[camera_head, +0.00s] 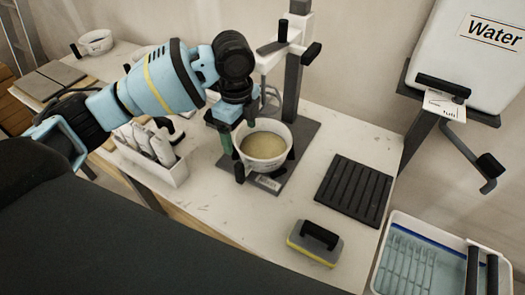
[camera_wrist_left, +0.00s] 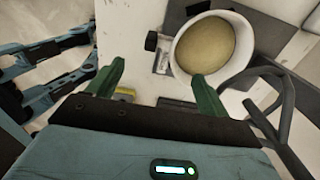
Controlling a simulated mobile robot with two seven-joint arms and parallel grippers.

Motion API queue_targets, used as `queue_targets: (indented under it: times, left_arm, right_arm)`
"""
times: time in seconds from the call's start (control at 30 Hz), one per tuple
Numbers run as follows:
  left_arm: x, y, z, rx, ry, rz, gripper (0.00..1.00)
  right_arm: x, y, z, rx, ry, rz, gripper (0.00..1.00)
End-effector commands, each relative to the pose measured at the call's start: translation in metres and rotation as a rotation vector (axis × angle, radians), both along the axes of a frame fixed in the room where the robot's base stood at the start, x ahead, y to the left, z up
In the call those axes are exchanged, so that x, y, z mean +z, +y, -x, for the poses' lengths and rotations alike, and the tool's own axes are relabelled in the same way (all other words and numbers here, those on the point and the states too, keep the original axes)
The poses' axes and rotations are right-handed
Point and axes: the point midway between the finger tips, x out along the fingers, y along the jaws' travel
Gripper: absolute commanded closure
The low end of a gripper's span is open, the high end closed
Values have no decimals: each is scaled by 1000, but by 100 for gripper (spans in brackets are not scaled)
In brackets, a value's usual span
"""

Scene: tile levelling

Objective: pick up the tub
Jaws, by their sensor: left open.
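The white tub (camera_head: 262,164) holds a beige mix and stands upright on the dark base of the mixing stand (camera_head: 306,135). My left gripper (camera_head: 228,143) is at the tub's left side, with a green finger close to the rim. In the left wrist view, the gripper (camera_wrist_left: 158,72) is open with its fingers wide apart and nothing held. The tub (camera_wrist_left: 181,67) is at upper right there, and the right finger overlaps its near rim. I cannot tell whether they touch. My right gripper is not in view.
A white holder (camera_head: 160,168) with upright packets stands left of the stand. A dark ribbed mat (camera_head: 354,190) and a grey-yellow sponge float (camera_head: 315,243) lie to the right. A water tank (camera_head: 470,50) and a white-rimmed tray (camera_head: 440,236) are at far right. The front-middle table is clear.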

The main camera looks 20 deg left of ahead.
Motion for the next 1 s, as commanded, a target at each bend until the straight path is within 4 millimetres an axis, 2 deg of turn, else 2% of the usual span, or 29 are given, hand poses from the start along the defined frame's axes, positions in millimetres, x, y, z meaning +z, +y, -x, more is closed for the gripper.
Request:
queue_targets:
  times: [0.03, 0.2, 0.6, 1.0]
  left_arm:
    - [-12, 0, 0, 1, 4, -1, 21]
    - [-35, 0, 0, 1, 2, 0, 21]
    - [-49, 0, 0, 1, 1, -1, 21]
    - [-110, 0, 1, 1, 1, -1, 21]
  right_arm:
    - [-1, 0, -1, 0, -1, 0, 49]
    - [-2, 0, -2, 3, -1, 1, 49]
    - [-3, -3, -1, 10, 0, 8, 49]
    - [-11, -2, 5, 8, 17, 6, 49]
